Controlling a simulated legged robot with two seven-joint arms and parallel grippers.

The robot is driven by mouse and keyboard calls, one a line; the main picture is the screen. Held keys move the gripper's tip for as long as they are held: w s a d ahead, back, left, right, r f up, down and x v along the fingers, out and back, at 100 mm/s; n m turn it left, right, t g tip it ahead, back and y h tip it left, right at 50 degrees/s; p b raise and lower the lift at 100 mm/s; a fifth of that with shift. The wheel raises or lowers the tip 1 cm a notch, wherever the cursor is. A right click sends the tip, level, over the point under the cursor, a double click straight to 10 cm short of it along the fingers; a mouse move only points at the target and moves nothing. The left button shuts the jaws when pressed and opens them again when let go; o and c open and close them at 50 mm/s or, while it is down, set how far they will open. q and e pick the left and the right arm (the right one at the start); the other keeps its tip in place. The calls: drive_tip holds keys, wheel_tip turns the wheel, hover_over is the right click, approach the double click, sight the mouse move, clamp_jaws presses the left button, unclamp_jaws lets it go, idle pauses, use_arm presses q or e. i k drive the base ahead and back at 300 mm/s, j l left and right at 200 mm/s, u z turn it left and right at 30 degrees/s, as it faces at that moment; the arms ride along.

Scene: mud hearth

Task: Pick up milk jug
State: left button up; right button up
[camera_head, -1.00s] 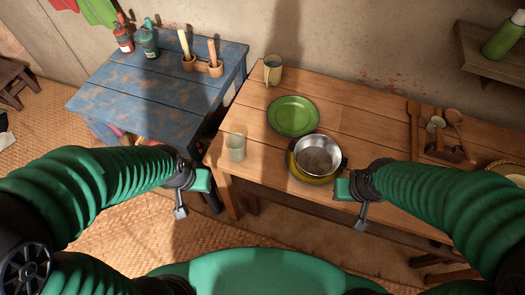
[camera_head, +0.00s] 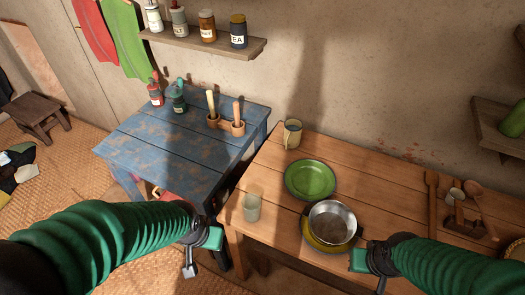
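My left gripper (camera_head: 202,254) is open and empty, in front of the gap between the blue and wooden tables, well short of the jug. My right gripper (camera_head: 370,272) is open and empty at the front of the wooden table, right of the metal pot (camera_head: 333,222). Both are apart from the jug.
A green plate (camera_head: 310,179) lies between the jug and the pot, which sits on a yellow dish. A clear glass (camera_head: 252,207) stands at the left front. Wooden utensils (camera_head: 432,205) lie right. The blue table (camera_head: 165,140) holds bottles and a wooden holder. A jar shelf (camera_head: 205,42) hangs above.

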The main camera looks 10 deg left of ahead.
sight(293, 127)
drive_tip(key=i+z, duration=0.2)
drive_tip(key=z, duration=0.15)
drive_tip(key=i+l+z, duration=0.1)
drive_tip(key=z, duration=0.3)
drive_tip(key=i+j+z, duration=0.1)
drive_tip(key=i+z, duration=0.25)
drive_tip(key=k, duration=0.05)
